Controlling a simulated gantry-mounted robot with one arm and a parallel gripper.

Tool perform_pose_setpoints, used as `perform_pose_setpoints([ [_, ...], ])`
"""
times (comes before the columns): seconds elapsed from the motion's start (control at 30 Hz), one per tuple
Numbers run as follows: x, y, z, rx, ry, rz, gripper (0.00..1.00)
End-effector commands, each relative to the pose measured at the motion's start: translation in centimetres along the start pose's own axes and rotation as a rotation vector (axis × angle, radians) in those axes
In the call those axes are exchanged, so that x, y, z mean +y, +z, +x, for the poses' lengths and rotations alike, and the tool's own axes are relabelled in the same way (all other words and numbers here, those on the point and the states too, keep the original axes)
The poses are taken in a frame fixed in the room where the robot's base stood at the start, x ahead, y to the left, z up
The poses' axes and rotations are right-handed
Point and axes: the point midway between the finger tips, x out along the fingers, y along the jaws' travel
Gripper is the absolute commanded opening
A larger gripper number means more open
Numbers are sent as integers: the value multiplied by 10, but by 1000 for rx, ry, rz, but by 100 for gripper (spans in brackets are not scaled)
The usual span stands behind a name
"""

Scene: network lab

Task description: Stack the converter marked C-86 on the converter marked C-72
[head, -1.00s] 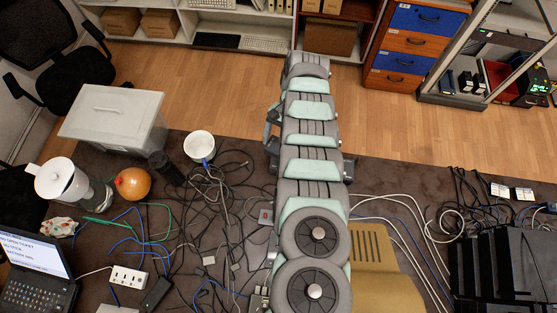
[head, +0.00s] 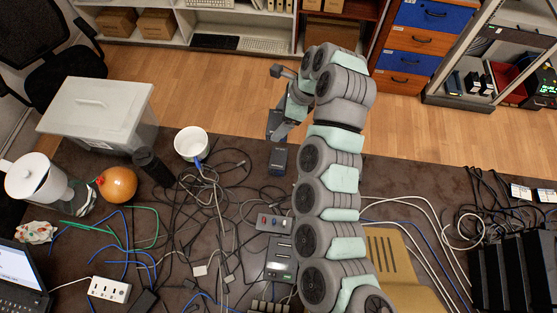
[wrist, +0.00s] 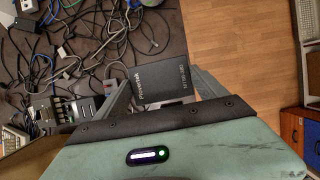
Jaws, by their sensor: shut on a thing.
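My gripper (wrist: 165,98) is shut on a dark, flat converter box (wrist: 153,80), seen between the two grey fingers in the wrist view. Its printed lettering is too small to read for sure. In the head view the gripper (head: 276,122) hangs at the far edge of the dark mat, left of my arm. A small dark box (head: 278,160) shows just in front of it on the mat; I cannot read its mark. No C-72 or C-86 marking is legible.
Tangled cables (head: 205,215) cover the mat left of the boxes. A white mug (head: 191,144), a black cylinder (head: 150,163), an orange ball (head: 118,185) and a grey lidded bin (head: 97,112) stand further left. Black upright units (head: 505,270) stand at the right.

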Motion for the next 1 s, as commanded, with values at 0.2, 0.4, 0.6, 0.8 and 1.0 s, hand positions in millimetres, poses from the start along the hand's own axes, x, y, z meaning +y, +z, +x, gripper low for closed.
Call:
perform_pose_setpoints([
  [0.2, 1, -11, 29, -3, -7, 30, 28],
  [0.4, 0, -28, 69, 1, -7, 28, 28],
  [0.6, 1, -41, 97, 1, -6, 27, 28],
  [0.8, 1, -54, 124, 1, -6, 27, 28],
  [1.0, 0, -61, 142, 2, -9, 26, 28],
])
